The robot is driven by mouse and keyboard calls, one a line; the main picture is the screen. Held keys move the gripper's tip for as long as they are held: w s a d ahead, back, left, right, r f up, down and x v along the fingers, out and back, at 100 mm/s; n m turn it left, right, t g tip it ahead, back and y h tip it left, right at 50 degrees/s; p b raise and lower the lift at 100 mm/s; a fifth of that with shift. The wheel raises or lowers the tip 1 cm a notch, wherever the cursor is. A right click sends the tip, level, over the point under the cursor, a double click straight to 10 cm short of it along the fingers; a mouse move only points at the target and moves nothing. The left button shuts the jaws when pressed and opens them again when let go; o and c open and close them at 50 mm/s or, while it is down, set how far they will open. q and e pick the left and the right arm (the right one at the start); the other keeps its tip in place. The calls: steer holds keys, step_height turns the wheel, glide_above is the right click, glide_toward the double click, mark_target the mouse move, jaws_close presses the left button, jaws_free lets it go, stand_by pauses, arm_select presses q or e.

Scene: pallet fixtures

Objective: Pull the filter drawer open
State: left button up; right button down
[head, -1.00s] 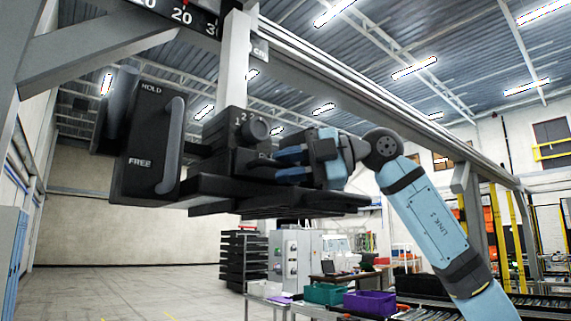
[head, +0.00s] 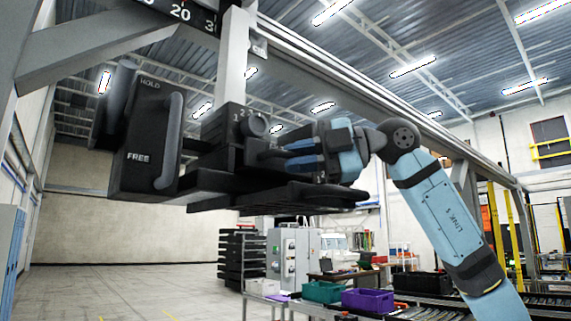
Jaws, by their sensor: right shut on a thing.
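The black fixture hangs from a grey upright post, and its dark block with a numbered knob (head: 257,126) is left of centre. A dark piece that looks like the filter drawer front (head: 262,154) juts out to the right below the knob. My right gripper (head: 298,156), with blue fingers, comes in from the right and is shut on this piece. The exact grip is partly hidden against the dark parts. My left gripper is not in view.
A black panel marked HOLD and FREE (head: 138,165) with an upright handle (head: 169,140) stands left of the knob block. Flat dark plates (head: 320,194) lie just below my gripper. Green and purple bins (head: 367,300) sit lower down behind.

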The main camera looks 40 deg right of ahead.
steer(key=s+d, duration=0.1)
steer(key=s, duration=1.3)
steer(key=c, duration=1.4)
jaws_free()
steer(key=shift+w, duration=0.1)
steer(key=shift+d, duration=0.15)
steer(key=v, duration=1.3)
steer(key=shift+s+d+b, duration=0.25)
steer(key=shift+s+b, duration=0.05)
steer(key=shift+b, duration=0.05)
